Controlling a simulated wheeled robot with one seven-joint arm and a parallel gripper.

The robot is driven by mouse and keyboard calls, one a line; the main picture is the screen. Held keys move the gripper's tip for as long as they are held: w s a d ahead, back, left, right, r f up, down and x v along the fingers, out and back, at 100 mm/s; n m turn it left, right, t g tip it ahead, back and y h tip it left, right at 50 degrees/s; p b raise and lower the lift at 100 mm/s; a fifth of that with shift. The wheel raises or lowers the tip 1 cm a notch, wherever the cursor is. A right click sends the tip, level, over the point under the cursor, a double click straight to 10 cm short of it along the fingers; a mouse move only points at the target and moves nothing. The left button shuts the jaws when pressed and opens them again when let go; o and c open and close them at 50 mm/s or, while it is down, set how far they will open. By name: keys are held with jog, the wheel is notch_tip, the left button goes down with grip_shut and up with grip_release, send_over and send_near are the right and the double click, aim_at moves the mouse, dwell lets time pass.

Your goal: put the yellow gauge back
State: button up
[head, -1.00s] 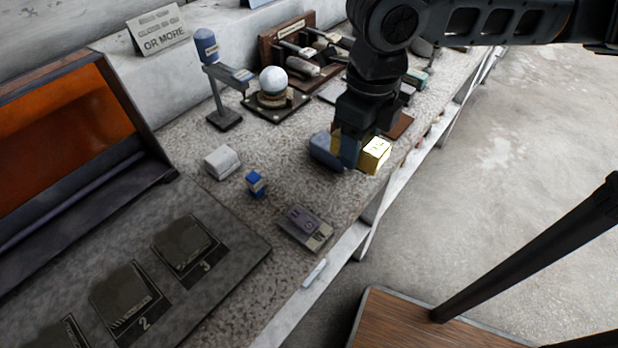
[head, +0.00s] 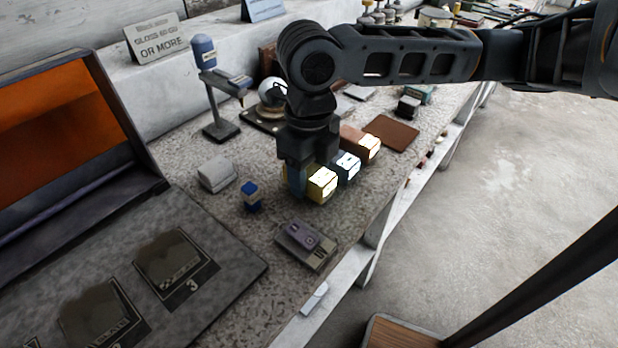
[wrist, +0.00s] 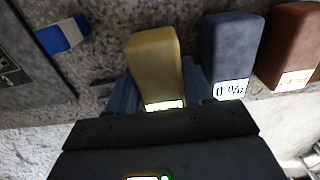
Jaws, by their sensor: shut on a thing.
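The yellow gauge (head: 322,184) is a small block with a bright display face. It is between the fingers of my gripper (head: 308,180), which is shut on it. In the wrist view the yellow gauge (wrist: 155,62) stands out between the blue fingers of my gripper (wrist: 150,95). A blue-grey gauge (head: 347,167) is just to its right, with a gap between them in the wrist view (wrist: 231,55). A reddish-brown gauge (head: 362,143) is beyond that one, also at the right of the wrist view (wrist: 290,45). Whether the yellow gauge touches the bench is hard to tell.
A purple-grey meter (head: 305,243) lies at the front of the speckled bench. A brown pad (head: 391,133) lies right. A white sphere (head: 273,90) sits behind my arm.

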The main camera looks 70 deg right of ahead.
jog(key=shift+f, duration=0.8)
jog(key=shift+f, duration=0.15)
jog(key=o, duration=0.9)
jog(key=shift+o, duration=0.2)
